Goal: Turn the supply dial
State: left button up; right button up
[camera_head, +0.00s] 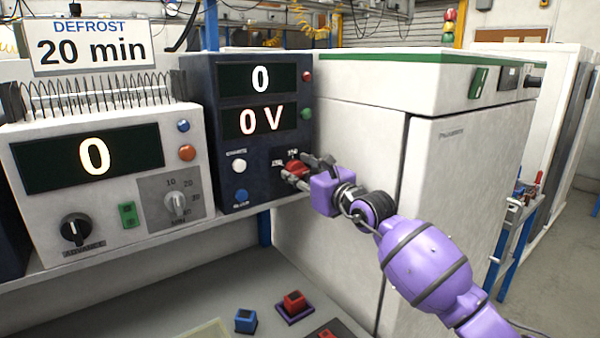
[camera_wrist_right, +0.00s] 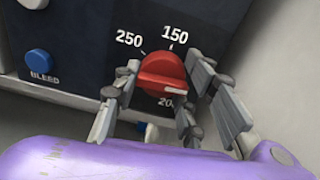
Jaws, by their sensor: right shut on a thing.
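The supply dial (camera_head: 295,167) is a red knob low on the right of the dark blue supply unit (camera_head: 262,194). In the right wrist view the dial (camera_wrist_right: 163,74) has marks 150, 250 and a partly hidden 200 around it. Its white line points right and slightly down. My right gripper (camera_head: 305,169) is at the dial, with its fingers on either side of the knob and shut on it; the fingers also show in the right wrist view (camera_wrist_right: 165,85). The supply displays (camera_head: 260,121) read 0 and 0 V. My left gripper is not in view.
A white timer unit (camera_head: 95,190) with a display of 0, a black knob and a grey dial stands to the left. A sign (camera_head: 92,42) reads DEFROST 20 min. A large white cabinet (camera_head: 460,190) stands at right. Red and blue blocks (camera_head: 245,320) lie on the lower surface.

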jog(key=shift+a+r+n, duration=0.1)
jog(key=shift+r+n, duration=0.1)
jog(key=shift+n, duration=0.9)
jog(key=o, duration=1.1)
jog(key=shift+s+a+f, duration=0.1)
jog(key=v, duration=1.2)
